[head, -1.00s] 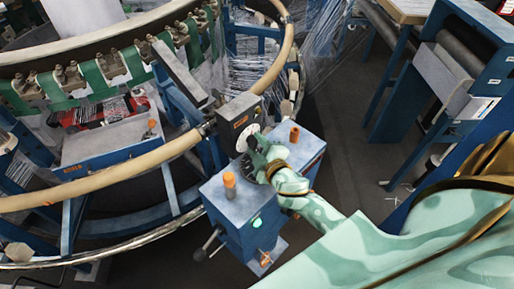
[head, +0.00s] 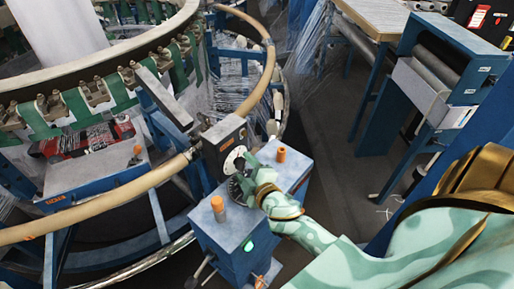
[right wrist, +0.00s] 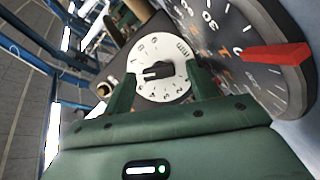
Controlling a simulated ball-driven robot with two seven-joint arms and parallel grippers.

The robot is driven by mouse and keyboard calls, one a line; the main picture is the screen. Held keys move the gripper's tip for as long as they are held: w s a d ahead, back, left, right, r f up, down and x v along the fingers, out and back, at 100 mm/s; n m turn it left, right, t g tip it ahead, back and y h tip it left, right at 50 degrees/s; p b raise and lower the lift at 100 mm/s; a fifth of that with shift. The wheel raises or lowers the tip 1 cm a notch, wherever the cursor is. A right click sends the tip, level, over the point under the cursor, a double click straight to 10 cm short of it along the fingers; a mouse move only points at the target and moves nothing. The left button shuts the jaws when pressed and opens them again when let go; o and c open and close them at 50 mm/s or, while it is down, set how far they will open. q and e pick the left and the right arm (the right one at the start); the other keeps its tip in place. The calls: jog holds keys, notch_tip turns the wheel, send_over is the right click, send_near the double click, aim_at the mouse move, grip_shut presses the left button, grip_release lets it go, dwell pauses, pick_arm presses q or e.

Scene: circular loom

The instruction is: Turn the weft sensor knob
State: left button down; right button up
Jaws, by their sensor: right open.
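A white numbered dial with a black knob at its centre (right wrist: 158,71) faces my right gripper in the right wrist view. The same dial (head: 231,157) shows on the dark box at the loom ring in the head view. My right gripper (head: 252,176) is open beside this dial. In the right wrist view its two fingers (right wrist: 161,80) appear on either side of the dial, with nothing held between them. Whether the fingertips reach the knob I cannot tell. My left gripper is not in view.
A large dark dial with a red pointer (right wrist: 275,53) is close on the right in the wrist view. The loom's tan ring (head: 100,206) curves at the left.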

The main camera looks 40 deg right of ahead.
jog(key=b+v, duration=0.1)
jog(key=v, duration=1.4)
jog(key=shift+s+r, duration=0.15)
jog(key=shift+s, duration=0.15)
jog(key=shift+a, duration=0.1)
